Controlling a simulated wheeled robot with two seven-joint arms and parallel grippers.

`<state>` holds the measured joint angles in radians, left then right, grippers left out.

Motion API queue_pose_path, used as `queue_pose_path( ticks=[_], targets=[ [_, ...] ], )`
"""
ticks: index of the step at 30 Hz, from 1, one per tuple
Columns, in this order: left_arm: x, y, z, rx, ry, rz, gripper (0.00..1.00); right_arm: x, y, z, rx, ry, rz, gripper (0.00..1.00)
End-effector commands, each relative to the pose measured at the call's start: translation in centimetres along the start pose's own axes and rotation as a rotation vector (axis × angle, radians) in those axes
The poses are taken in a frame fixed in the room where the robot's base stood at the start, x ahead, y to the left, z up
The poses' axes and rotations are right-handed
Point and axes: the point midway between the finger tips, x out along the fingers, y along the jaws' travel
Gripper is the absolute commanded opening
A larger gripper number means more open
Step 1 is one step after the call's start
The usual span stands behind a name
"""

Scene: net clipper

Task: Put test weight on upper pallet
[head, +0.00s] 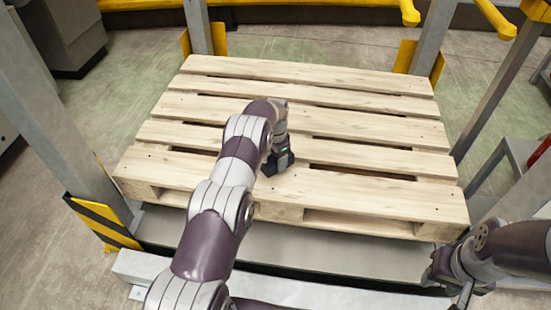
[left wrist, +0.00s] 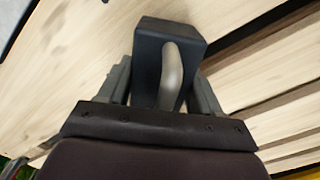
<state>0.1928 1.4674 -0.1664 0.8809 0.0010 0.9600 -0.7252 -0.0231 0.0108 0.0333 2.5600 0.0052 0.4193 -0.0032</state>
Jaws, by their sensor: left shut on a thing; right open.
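The test weight is a dark block (left wrist: 148,38) with a grey curved handle (left wrist: 171,75) in the left wrist view. My left gripper (left wrist: 168,92) is shut on it, one finger on each side. In the head view my left gripper (head: 279,163) is over the front middle of the wooden pallet (head: 390,197); there I cannot make out the weight apart from the gripper. Whether the weight touches the slats cannot be told. My right gripper (head: 456,284) is at the lower right, beyond the pallet's front corner, open, with its fingertips hard to see.
Grey uprights (head: 75,110) stand at the pallet's corners, with yellow guards at the back and a black-and-yellow guard (head: 103,222) at front left. A grey beam (head: 285,290) runs along the front. Most slats are bare. A red-edged frame (head: 525,165) stands at the right.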

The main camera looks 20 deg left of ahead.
Motion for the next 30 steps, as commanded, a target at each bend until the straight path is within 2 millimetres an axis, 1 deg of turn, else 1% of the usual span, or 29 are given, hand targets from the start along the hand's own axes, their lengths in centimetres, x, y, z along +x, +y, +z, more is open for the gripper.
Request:
queue_pose_path(
  ticks=[1,9,10,11,12,13,19,20,23,26,29,30],
  targets=[
    [-0.3,-0.2,-0.2,0.0,0.008,-0.007,0.0,0.1,0.0,0.0,0.0,0.0,0.0,0.43],
    [0.1,-0.2,-0.2,0.0,0.008,-0.007,0.0,0.5,0.0,0.1,0.0,0.0,0.0,0.43],
    [0.1,-0.2,-0.2,0.0,0.008,-0.007,0.67,0.4,0.0,0.1,0.0,0.0,0.0,0.43],
    [0.0,-0.2,-0.2,0.0,0.008,-0.007,0.77,0.4,0.0,0.1,0.0,0.0,0.0,0.43],
    [0.0,-0.2,-0.2,0.0,0.007,-0.006,0.9,0.4,0.0,0.0,0.0,0.0,0.0,0.43],
    [0.1,-0.2,-0.2,0.0,0.006,-0.006,0.94,0.4,0.0,0.0,0.0,0.0,0.0,0.43],
    [0.3,-0.1,-0.1,0.0,0.003,-0.003,0.94,0.4,0.0,0.1,0.0,0.0,0.0,0.43],
    [0.8,0.1,0.1,0.0,-0.005,0.004,0.94,0.5,0.0,0.1,0.0,0.0,0.0,0.43],
    [0.3,0.1,0.1,0.0,-0.003,0.003,0.94,0.1,0.0,0.0,0.0,0.0,0.0,0.43],
    [-1.1,0.0,0.0,0.0,-0.001,0.001,0.94,-1.0,0.0,-0.1,0.0,0.0,0.0,0.43],
    [-3.3,0.0,0.0,0.0,0.001,-0.001,0.94,-3.0,0.0,-0.3,0.0,0.0,0.0,0.43],
    [-4.4,0.0,0.0,0.0,0.001,-0.001,0.94,-4.0,0.0,-0.5,0.0,0.0,0.0,0.43]
  ],
)
